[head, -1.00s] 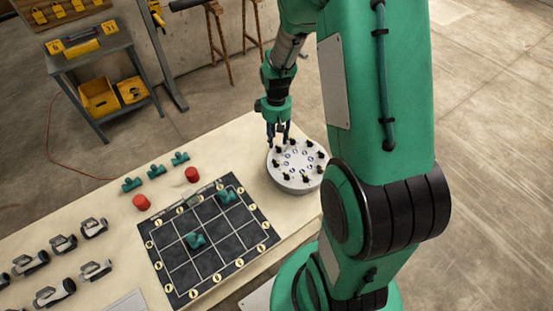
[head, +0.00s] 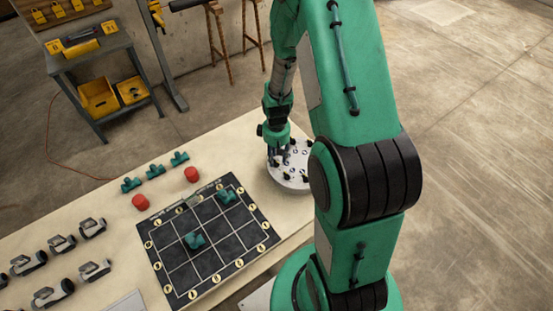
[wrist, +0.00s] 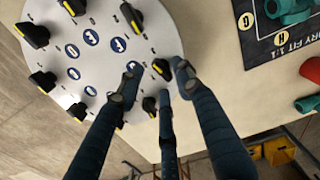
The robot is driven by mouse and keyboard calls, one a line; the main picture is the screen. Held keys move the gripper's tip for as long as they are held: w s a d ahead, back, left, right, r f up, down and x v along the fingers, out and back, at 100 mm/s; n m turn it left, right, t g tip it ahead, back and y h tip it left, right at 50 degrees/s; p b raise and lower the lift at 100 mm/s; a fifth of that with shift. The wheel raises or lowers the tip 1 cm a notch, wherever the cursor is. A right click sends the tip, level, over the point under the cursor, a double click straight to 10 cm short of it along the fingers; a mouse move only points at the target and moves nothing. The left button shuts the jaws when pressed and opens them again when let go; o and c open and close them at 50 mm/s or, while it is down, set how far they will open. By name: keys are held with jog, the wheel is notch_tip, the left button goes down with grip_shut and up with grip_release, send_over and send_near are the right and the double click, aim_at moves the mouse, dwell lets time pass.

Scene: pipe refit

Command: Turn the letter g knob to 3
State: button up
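A round pale dial plate (head: 290,183) sits at the table's far right end, with several black knobs around its rim. The wrist view shows the plate (wrist: 100,70) close up, with blue letter discs inside the ring of knobs. The letters are too small or turned to read surely, so I cannot tell which knob is g. My gripper (wrist: 160,88) has its fingers spread over the rim. One black knob with a yellow mark (wrist: 161,68) lies between the outer fingertips, and another knob (wrist: 150,104) is close to the middle finger. Contact is unclear. In the head view my gripper (head: 277,157) is over the plate's left part.
A black grid board (head: 180,250) with teal fittings (head: 195,241) lies left of the plate. Red caps (head: 191,174), more teal fittings (head: 180,158) and several grey parts (head: 62,245) stand on the table. A grey cart (head: 95,55) with yellow bins stands behind.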

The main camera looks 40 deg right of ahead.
jog(key=shift+f, duration=0.65)
grip_shut()
jog(key=shift+m, duration=0.8)
grip_release()
jog(key=shift+r, duration=0.1)
